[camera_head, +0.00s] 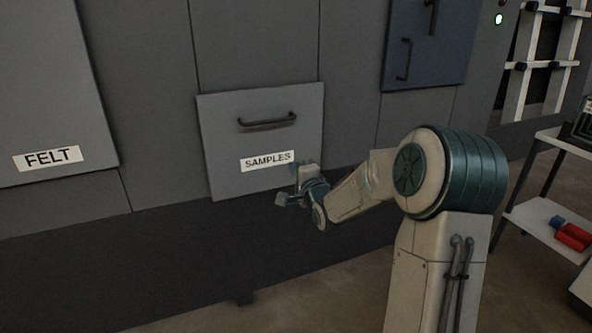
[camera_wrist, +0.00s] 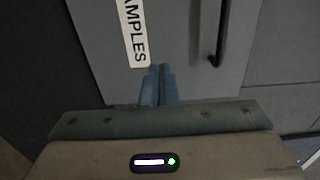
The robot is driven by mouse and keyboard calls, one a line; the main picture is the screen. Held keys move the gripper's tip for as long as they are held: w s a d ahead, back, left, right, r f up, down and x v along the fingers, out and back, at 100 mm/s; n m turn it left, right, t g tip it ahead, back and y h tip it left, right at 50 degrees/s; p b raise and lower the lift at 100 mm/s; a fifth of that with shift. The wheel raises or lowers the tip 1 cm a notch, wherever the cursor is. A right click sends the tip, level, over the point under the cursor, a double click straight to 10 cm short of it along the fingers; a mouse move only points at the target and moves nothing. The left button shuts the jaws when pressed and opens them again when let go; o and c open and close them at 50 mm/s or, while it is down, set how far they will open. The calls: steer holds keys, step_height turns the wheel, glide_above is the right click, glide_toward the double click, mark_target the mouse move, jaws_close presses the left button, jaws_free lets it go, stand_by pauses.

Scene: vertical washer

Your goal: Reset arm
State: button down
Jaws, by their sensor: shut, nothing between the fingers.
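My gripper (camera_wrist: 158,85) is shut and empty; its two blue-grey fingers lie side by side in the wrist view. In the head view, the end of my arm is in front of the lower part of a grey panel (camera_head: 225,135) labelled SAMPLES. The label (camera_head: 267,161) is just up and left of the gripper end, and a dark bar handle (camera_head: 267,121) is above it. In the wrist view the handle (camera_wrist: 219,40) is to the right of the fingers. I cannot tell whether the fingers touch the panel.
A grey panel labelled FELT (camera_head: 50,90) is at the left. A dark blue panel (camera_head: 430,45) with handles is at the upper right. A shelf rack (camera_head: 540,215) holding red and blue items stands at the right. Open floor (camera_head: 290,300) shows below the wall.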

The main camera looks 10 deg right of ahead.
steer(key=s+a+r+n+g+h+p, duration=0.1)
steer(key=s+r+n+g+p, duration=0.4)
steer(key=s, duration=0.8)
steer(key=s+a+r+n+g+h+p, duration=0.1)
steer(key=s+r+n+g+p, duration=0.4)
steer(key=s+p, duration=0.4)
steer(key=s+a+r+n+g+p, duration=0.1)
steer(key=s+r+n+g+p, duration=0.4)
steer(key=s, duration=1.2)
step_height(320, 180, up, 2)
steer(key=n+p, duration=0.1)
steer(key=p, duration=0.2)
steer(key=shift+s+r+h, duration=0.15)
steer(key=shift+h, duration=0.25)
